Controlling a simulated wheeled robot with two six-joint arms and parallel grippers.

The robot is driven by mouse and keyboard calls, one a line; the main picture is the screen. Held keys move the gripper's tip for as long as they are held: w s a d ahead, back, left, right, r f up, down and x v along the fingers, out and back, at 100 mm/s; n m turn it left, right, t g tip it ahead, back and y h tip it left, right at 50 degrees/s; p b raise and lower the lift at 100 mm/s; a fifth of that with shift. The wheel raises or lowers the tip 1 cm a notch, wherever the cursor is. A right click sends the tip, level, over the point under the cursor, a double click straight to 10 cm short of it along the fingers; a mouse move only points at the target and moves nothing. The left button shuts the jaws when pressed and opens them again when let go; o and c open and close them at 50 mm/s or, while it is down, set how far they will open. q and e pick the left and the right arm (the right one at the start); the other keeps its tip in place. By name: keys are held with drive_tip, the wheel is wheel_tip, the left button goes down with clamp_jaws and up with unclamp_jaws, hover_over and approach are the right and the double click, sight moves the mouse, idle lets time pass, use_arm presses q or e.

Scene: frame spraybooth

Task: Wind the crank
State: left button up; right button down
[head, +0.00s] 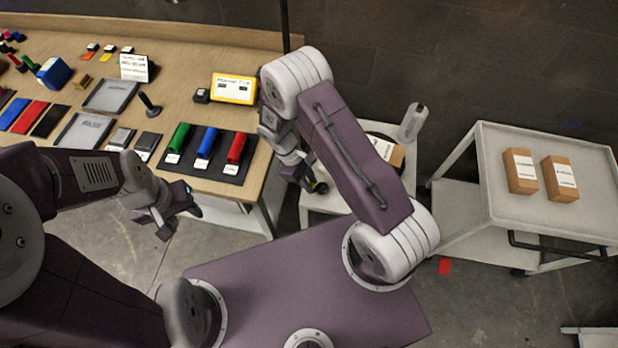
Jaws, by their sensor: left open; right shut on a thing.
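My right gripper (311,184) reaches down at the left edge of a small white stand. It is shut on a dark piece with a bit of yellow, which I take to be the crank handle (322,188). My fingers and forearm hide most of the crank. On the stand is a dark round plate (376,134), partly behind my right arm, with a brown box (389,152) on it. My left gripper (181,222) is open and empty, over the floor in front of the wooden bench.
The wooden bench (190,62) at left holds green, blue and red cylinders (205,142), grey trays and a yellow device (233,88). A pale bottle (412,122) stands behind the stand's plate. A grey cart (505,135) with two boxes stands at right.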

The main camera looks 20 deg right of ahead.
drive_tip(key=shift+s+n, duration=0.25)
drive_tip(key=shift+n, duration=0.25)
drive_tip(key=shift+s+h, duration=0.1)
drive_tip(key=shift+h, duration=0.2)
drive_tip(key=c, duration=1.3)
unclamp_jaws()
drive_tip(key=v, duration=0.9)
drive_tip(key=shift+s, duration=0.1)
